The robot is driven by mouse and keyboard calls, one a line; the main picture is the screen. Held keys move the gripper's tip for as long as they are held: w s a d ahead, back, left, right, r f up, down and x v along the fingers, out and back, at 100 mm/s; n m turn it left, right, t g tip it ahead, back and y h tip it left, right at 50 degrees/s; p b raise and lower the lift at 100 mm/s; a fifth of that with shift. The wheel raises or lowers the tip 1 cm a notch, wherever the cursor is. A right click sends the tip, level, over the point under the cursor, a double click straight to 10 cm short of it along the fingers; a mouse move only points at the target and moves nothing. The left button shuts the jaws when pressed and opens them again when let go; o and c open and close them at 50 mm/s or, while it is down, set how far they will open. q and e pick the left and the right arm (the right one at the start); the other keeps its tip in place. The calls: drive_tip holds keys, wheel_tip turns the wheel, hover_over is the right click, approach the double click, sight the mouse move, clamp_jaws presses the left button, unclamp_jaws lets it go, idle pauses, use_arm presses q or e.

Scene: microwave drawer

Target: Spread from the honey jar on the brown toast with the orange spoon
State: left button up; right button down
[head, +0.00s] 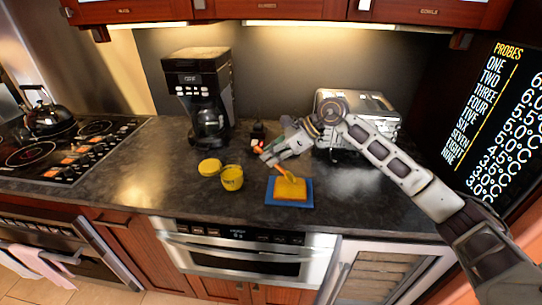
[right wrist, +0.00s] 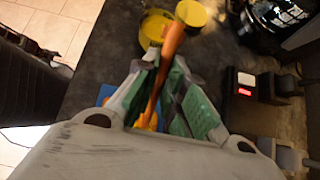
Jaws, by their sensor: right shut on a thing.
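My right gripper (head: 270,158) is shut on the orange spoon (head: 284,172) above the counter, just behind the toast. The spoon slants down, and its lower end is at the top of the toast. Whether it touches cannot be told. The toast (head: 290,190) looks orange-yellow and lies on a blue board (head: 273,201). The yellow honey jar (head: 232,179) stands open to its left. In the right wrist view the spoon (right wrist: 172,42) runs between the green-padded fingers (right wrist: 163,66), with the jar (right wrist: 152,27) beyond. My left gripper is out of view.
A round yellow lid (head: 209,167) lies left of the jar. A coffee maker (head: 200,90) stands behind it, and a silver appliance (head: 378,108) stands behind my right arm. A small dark device with a red light (right wrist: 245,85) is near the gripper.

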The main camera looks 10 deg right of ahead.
drive_tip(key=shift+s+d+b, duration=0.15)
drive_tip(key=shift+s+d, duration=0.05)
drive_tip(key=shift+d, duration=0.35)
drive_tip(key=shift+s+d+b, duration=0.15)
drive_tip(key=shift+s+d, duration=0.05)
drive_tip(key=shift+d, duration=0.35)
drive_tip(key=shift+a, duration=0.2)
drive_tip(key=shift+w+a, duration=0.25)
drive_tip(key=shift+a, duration=0.25)
drive_tip(key=shift+a, duration=0.2)
drive_tip(key=shift+w+a+f, duration=0.1)
drive_tip(key=shift+w+a, duration=0.05)
drive_tip(key=shift+a, duration=0.2)
drive_tip(key=shift+a, duration=0.3)
drive_tip(key=shift+w+a, duration=0.25)
drive_tip(key=shift+a, duration=0.3)
drive_tip(key=shift+w+a, duration=0.2)
drive_tip(key=shift+a, duration=0.3)
